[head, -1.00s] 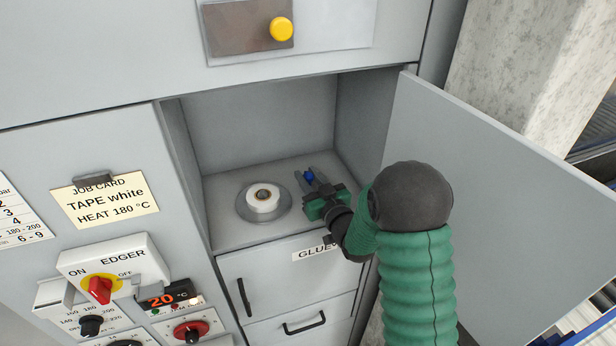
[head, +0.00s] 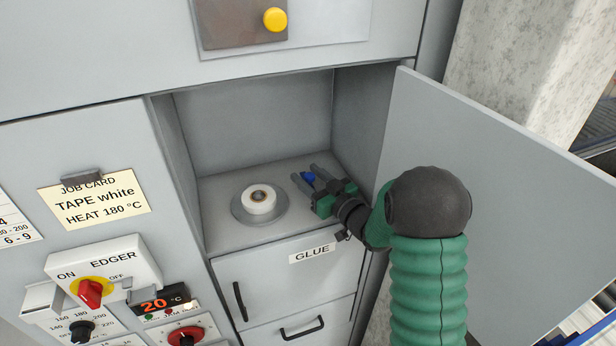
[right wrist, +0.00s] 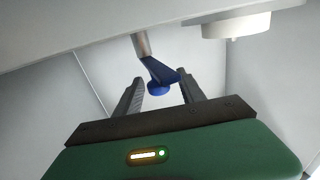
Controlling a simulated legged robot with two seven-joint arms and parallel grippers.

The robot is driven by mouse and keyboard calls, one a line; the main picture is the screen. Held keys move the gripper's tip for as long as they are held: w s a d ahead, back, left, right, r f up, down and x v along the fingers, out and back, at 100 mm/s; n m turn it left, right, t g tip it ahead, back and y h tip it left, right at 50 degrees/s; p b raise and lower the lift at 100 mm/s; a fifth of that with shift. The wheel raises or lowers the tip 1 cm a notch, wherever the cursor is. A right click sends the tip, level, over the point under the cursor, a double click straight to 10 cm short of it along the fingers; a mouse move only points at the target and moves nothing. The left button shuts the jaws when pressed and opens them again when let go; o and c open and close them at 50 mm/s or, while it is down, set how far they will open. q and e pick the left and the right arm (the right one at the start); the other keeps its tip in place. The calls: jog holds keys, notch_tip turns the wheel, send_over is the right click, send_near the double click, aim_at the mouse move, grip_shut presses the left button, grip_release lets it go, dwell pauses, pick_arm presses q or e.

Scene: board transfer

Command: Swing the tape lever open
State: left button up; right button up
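The blue tape lever (head: 308,177) sits in the open compartment, right of the white tape roll (head: 260,199) on its round grey plate. In the right wrist view the lever (right wrist: 160,74) is a blue arm with a round knob, joined to a metal post. My right gripper (head: 304,174) reaches into the compartment with its fingers apart, one on each side of the lever. In the right wrist view the fingers (right wrist: 162,92) stand open with the knob between their tips; I cannot tell whether either touches it. My left gripper is not in view.
The compartment door (head: 480,190) stands open on the right, close beside my right arm. The compartment's side walls and floor bound the space. A GLUE drawer front (head: 290,280) lies below. The edger switch (head: 90,291) and dials are at the lower left.

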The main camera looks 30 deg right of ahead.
jog(key=shift+s+d+f, duration=0.1)
jog(key=shift+s, duration=0.25)
jog(key=s+b, duration=0.1)
jog(key=s, duration=0.2)
jog(key=s+b, duration=0.1)
jog(key=s, duration=0.3)
jog(key=s+b, duration=0.1)
jog(key=s, duration=0.3)
jog(key=shift+s+d+b, duration=0.15)
jog(key=shift+d+b, duration=0.2)
jog(key=shift+d, duration=0.05)
jog(key=shift+f, duration=0.1)
